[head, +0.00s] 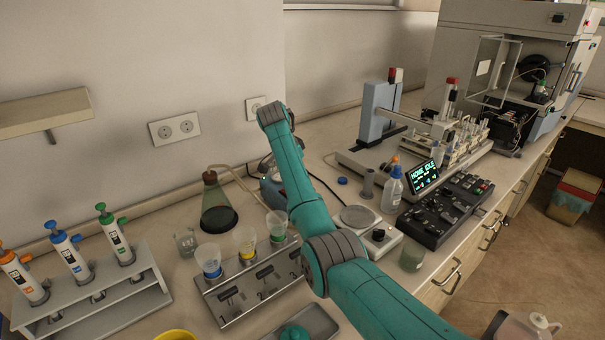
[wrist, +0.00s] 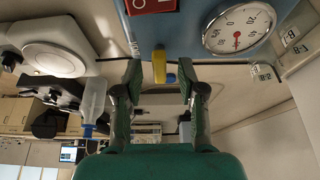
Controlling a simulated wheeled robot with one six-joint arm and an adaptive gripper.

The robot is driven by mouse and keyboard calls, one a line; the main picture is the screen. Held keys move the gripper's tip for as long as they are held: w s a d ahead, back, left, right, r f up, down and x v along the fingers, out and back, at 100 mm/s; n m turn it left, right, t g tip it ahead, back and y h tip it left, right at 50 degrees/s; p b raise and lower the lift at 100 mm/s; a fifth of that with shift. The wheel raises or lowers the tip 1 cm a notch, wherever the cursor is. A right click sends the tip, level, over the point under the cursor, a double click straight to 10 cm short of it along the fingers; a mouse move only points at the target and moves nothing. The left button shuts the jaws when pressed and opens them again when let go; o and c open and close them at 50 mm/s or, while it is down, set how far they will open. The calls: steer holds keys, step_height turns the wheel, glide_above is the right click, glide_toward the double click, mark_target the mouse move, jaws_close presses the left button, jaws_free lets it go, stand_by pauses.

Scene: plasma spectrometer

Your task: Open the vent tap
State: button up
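The vent tap shows in the wrist view as a yellow lever (wrist: 159,65) under the edge of a blue panel, with a small blue part beside its end. My gripper (wrist: 160,82) is open, its two dark green fingers spread on either side of the lever. I see a gap on both sides, so the fingers look apart from it; the exact depth is hard to tell. In the head view the blue pump-like unit (head: 270,190) is mostly hidden behind my teal arm, and my gripper and the tap are hidden there.
A round pressure gauge (wrist: 238,27) and a red switch (wrist: 150,5) sit close to the tap. Near the arm stand a flask with dark liquid (head: 218,207), a rack with several cups (head: 235,290), a hotplate-like device (head: 358,217) and a wash bottle (head: 392,190).

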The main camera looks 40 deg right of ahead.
jaws_close()
steer(key=shift+n, duration=0.3)
steer(key=n, duration=0.2)
steer(key=n+t, duration=0.1)
steer(key=shift+s+d+n+t, duration=0.1)
steer(key=shift+s+n+t, duration=0.1)
steer(key=shift+n+t, duration=0.15)
steer(key=n, duration=0.2)
steer(key=n+t+y, duration=0.1)
steer(key=n, duration=0.1)
steer(key=shift+s+d+n+t, duration=0.1)
steer(key=shift+n+t, duration=0.15)
steer(key=n+y, duration=0.1)
steer(key=n, duration=0.3)
steer(key=shift+s+d+n+t+y, duration=0.1)
steer(key=shift+d+n+t+y, duration=0.05)
steer(key=shift+n+t+y, duration=0.2)
steer(key=shift+d+n+y, duration=0.15)
steer(key=shift+n+y, duration=0.8)
steer(key=shift+n, duration=1.2)
